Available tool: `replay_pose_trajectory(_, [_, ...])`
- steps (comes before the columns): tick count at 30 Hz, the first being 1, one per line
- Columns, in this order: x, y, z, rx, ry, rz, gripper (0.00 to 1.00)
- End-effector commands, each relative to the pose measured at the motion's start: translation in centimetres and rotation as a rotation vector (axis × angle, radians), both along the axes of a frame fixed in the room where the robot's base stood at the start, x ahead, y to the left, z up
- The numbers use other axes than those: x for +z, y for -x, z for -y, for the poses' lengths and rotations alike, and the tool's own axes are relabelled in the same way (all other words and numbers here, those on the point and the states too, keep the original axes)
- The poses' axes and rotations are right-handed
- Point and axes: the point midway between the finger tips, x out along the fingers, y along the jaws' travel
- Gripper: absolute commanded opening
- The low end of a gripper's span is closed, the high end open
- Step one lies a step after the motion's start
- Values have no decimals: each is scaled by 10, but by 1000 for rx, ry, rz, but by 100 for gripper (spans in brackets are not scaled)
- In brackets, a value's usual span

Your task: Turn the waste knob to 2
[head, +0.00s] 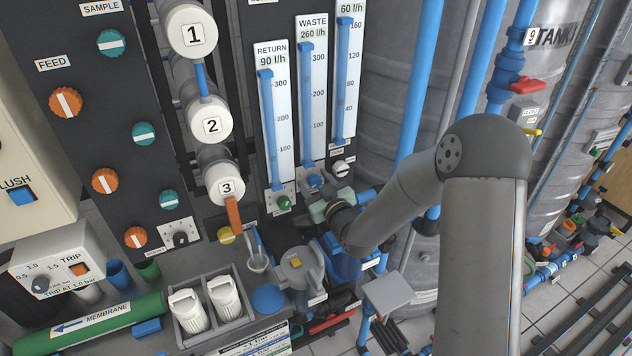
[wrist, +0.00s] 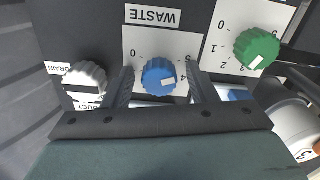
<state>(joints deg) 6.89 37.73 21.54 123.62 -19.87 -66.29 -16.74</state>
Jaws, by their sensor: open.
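The blue waste knob (wrist: 158,77) sits on a white dial plate under the upside-down WASTE label (wrist: 153,16) in the wrist view. The dial figures 0, 4 and 5 show; 2 is hidden. A pale mark shows on the knob's lower right, but its exact reading cannot be told. My gripper (wrist: 160,70) is open, with one dark finger on each side of the knob; contact cannot be told. In the head view, the blue knob (head: 313,181) is below the WASTE gauge (head: 307,95), with my gripper (head: 319,199) just in front of it.
A green knob (wrist: 256,48) and a white knob (wrist: 85,80) flank the waste knob closely. In the head view, a grey jug (head: 300,268) and a grey holder with white bottles (head: 205,306) stand below. Blue pipes (head: 418,90) run right of the panel.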

Motion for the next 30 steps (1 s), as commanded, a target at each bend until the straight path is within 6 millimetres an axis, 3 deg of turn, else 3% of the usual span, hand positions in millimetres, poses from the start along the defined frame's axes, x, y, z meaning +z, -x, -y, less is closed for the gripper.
replay_pose_trajectory(5, [0, 0, 0, 0, 0, 0, 52])
replay_pose_trajectory(10, [0, 0, 0, 0, 0, 1, 7])
replay_pose_trajectory(20, [-1, 0, 1, -1, -26, -13, 8])
replay_pose_trajectory(30, [-4, 0, 1, -1, -207, -110, 8])
